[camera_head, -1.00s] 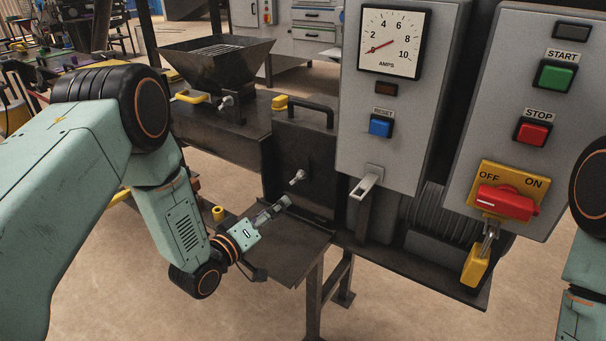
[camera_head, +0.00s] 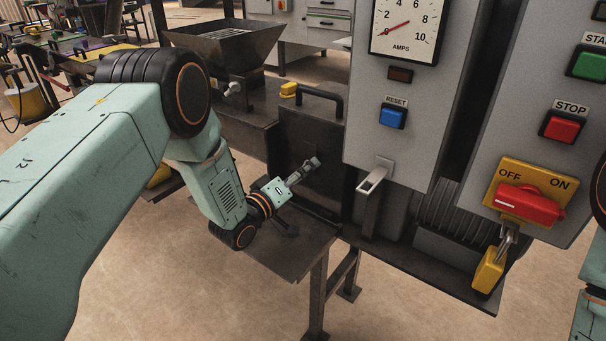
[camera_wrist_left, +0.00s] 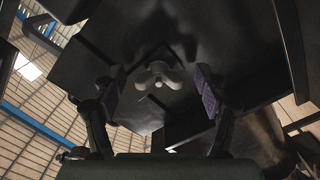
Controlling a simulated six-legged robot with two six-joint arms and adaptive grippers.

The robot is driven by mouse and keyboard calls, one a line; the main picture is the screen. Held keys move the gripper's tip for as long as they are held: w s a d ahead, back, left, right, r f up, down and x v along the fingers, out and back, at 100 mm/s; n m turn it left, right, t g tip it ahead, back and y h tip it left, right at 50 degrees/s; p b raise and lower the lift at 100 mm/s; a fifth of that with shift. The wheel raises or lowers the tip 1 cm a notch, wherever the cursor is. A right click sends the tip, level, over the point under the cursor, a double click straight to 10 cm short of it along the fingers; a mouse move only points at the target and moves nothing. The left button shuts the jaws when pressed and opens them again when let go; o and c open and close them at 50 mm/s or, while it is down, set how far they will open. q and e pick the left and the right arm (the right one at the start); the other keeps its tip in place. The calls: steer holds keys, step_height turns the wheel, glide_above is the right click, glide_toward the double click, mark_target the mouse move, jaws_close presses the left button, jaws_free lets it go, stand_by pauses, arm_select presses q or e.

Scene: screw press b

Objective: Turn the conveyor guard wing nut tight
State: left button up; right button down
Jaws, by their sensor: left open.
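The wing nut (camera_wrist_left: 158,76) on the dark guard panel shows in the left wrist view as a pale nut with rounded wings. It lies ahead of and between the two fingers of my left gripper (camera_wrist_left: 158,92), which is open, with a gap on both sides. In the head view my left gripper (camera_head: 305,171) points up at the dark guard panel (camera_head: 318,132), and its fingers largely cover the nut there. Whether the fingertips reach past the nut's wings is unclear. My right gripper is out of view.
A second pale wing nut (camera_head: 232,88) sits by the hopper (camera_head: 222,45). A black handle (camera_head: 322,97) tops the guard. A grey control box (camera_head: 385,125) with a protruding latch (camera_head: 374,178) stands close right. A dark shelf (camera_head: 290,248) lies below the gripper.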

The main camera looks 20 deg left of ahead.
arm_select(q)
steer(key=shift+d+r, duration=0.1)
steer(key=shift+r, duration=0.05)
steer(key=shift+w, duration=0.15)
steer(key=c, duration=0.4)
steer(key=shift+c, duration=1.2)
steer(key=c, duration=0.5)
